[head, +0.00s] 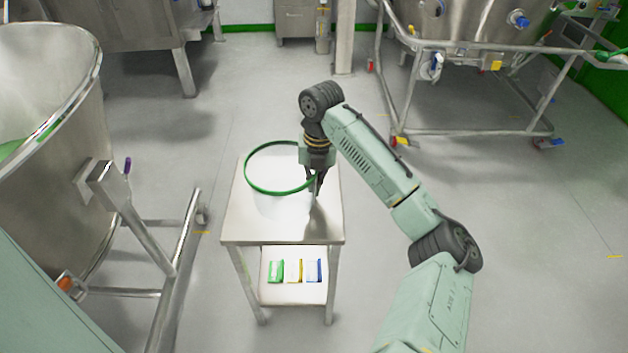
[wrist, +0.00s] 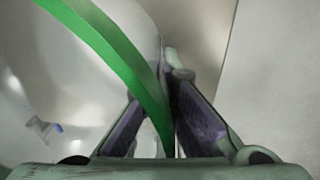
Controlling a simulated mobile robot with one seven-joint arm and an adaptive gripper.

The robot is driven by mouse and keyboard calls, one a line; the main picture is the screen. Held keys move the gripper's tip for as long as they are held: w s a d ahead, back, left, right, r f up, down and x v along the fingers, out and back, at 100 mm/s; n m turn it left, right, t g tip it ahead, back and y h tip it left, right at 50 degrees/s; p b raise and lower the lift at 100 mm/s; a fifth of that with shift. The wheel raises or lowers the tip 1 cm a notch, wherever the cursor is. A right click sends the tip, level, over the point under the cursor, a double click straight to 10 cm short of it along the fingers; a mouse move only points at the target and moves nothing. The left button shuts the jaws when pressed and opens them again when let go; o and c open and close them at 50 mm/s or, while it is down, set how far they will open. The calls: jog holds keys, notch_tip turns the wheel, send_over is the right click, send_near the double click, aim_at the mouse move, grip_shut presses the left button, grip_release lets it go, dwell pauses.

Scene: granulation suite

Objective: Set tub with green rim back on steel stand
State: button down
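The white tub with the green rim (head: 262,189) is over the top of the steel stand (head: 233,226) in the head view. Its pale body blends with the stand top, so I cannot tell whether its base touches the surface. My gripper (head: 317,186) points down at the right side of the rim. In the wrist view the green rim (wrist: 115,48) runs between my two fingers (wrist: 167,100), which close in on the tub's wall from both sides. The fingers look shut on the tub's edge.
A lower shelf (head: 285,294) of the stand holds green, yellow and blue-edged packets (head: 295,271). A large steel vessel (head: 55,130) with a tubular frame stands close on the left. A wheeled steel frame (head: 470,132) is at the back right. The floor right of the stand is clear.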

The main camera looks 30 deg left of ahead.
jog(key=c, duration=2.3)
grip_release()
jog(key=shift+f, duration=0.15)
jog(key=o, duration=0.5)
